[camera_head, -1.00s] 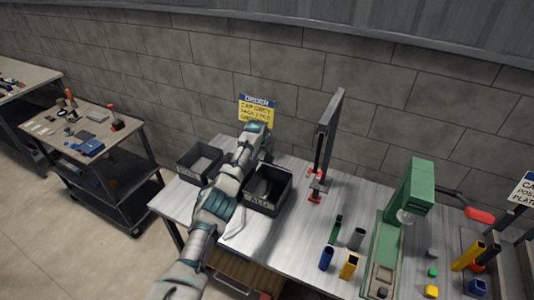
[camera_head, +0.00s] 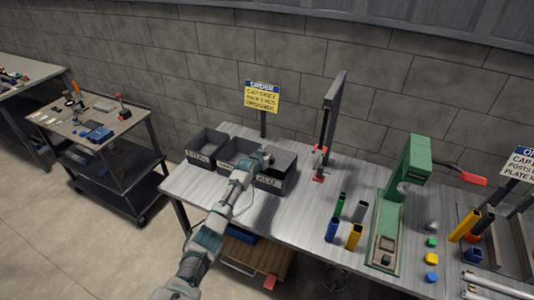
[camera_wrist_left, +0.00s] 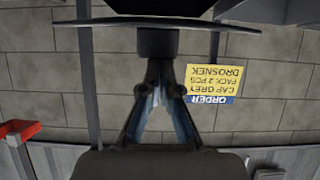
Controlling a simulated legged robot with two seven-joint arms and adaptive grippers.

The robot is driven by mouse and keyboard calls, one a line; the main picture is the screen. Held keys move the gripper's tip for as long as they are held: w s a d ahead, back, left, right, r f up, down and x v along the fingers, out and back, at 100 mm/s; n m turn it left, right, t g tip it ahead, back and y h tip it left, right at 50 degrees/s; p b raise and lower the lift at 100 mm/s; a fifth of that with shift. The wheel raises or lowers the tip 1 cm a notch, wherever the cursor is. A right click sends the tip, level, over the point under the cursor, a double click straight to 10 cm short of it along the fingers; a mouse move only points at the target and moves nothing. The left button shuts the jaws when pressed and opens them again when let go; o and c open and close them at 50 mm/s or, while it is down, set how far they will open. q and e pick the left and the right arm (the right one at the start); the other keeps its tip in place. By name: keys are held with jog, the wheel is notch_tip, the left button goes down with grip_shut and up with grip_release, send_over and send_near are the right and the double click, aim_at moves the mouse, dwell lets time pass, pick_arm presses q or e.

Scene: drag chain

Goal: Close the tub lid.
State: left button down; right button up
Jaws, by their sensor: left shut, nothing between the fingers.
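The dark tub (camera_head: 273,184) at the right of a row of tubs stands on the bench in the head view. Its lid cannot be clearly told from its grey upper part. My left gripper (camera_head: 266,157) is at the top of this tub, shut and empty. Whether it touches the tub is unclear. In the left wrist view, its fingers (camera_wrist_left: 157,65) come together in front of a dark block under a wide, dark flat edge. I cannot tell whether that edge is a lid or a rim. My right gripper is not in view.
Two more dark tubs, one open (camera_head: 205,158) and one partly behind my arm (camera_head: 228,164), stand to the left. An order sign (camera_head: 262,96) stands behind. A tall dark post (camera_head: 331,115) and a green press (camera_head: 398,195) stand to the right, with coloured tubes between.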

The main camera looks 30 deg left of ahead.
pick_arm(q)
jog(key=f, duration=0.2)
jog(key=f+t+b, duration=0.1)
jog(key=shift+s+d+f, duration=0.15)
jog(key=shift+s+d, duration=0.05)
jog(key=shift+d, duration=0.05)
jog(key=shift+s+f+b, duration=0.2)
jog(key=shift+f+b, duration=0.3)
jog(key=shift+f, duration=0.1)
jog(key=shift+s+a+f+b, duration=0.2)
jog(key=shift+s+f+b, duration=0.1)
jog(key=shift+f, duration=0.15)
jog(key=shift+s+d+f, duration=0.1)
jog(key=shift+f, duration=0.1)
jog(key=shift+d+f, duration=0.1)
jog(key=shift+f, duration=0.1)
jog(key=shift+r, duration=0.1)
jog(key=s+d+r+p, duration=0.1)
jog(key=s+r+p, duration=0.3)
jog(key=s+r, duration=0.3)
jog(key=shift+s+p, duration=0.3)
jog(key=shift+s, duration=0.9)
